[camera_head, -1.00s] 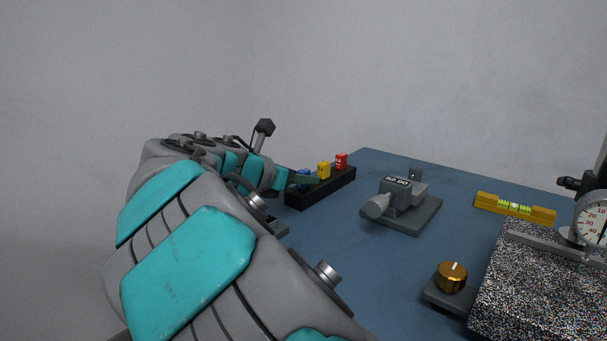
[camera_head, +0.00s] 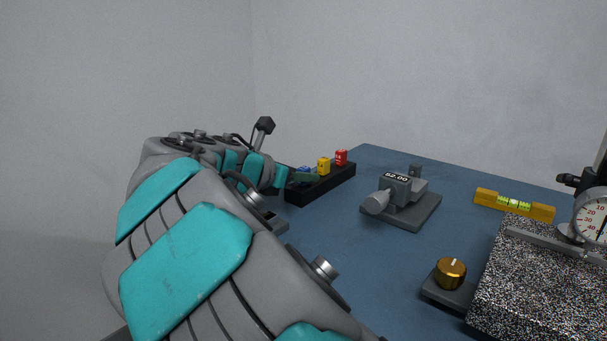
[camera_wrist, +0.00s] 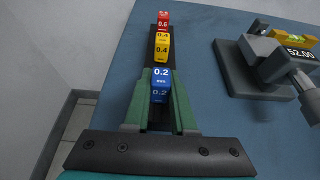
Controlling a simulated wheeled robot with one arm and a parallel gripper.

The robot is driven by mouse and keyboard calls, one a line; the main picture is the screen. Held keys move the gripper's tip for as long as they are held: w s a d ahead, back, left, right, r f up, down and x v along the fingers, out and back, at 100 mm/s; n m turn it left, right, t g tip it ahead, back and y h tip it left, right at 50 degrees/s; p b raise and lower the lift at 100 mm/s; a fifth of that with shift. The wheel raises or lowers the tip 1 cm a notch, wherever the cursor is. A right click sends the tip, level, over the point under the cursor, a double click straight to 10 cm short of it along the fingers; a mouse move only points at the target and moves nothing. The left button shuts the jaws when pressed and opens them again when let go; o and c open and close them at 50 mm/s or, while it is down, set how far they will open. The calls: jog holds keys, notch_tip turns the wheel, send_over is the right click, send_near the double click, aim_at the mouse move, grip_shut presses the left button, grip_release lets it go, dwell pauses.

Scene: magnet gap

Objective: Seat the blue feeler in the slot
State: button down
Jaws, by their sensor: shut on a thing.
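The blue feeler (camera_wrist: 160,86), marked 0.2, stands at the near end of the black rack in the wrist view. My gripper (camera_wrist: 161,100) is shut on it, with a green finger on each side. In the head view only a bit of the blue feeler (camera_head: 303,170) shows past my gripper (camera_head: 300,178). The black slotted rack (camera_head: 322,187) also holds the yellow feeler (camera_head: 323,167), marked 0.4, and the red feeler (camera_head: 341,158), marked 0.6. The blue feeler's lower end is hidden, so I cannot tell how deep it sits in the rack.
A grey device (camera_head: 400,195) reading 52.00 stands right of the rack. A yellow spirit level (camera_head: 513,206), a brass knob (camera_head: 450,272), a speckled block (camera_head: 535,280) and a dial gauge (camera_head: 590,218) are farther right. Bare blue table (camera_head: 350,255) lies between.

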jog(key=c, duration=0.7)
grip_release()
jog(key=c, duration=0.5)
jog(key=shift+r+p, duration=0.3)
jog(key=shift+r, duration=1.9)
jog(key=o, duration=0.6)
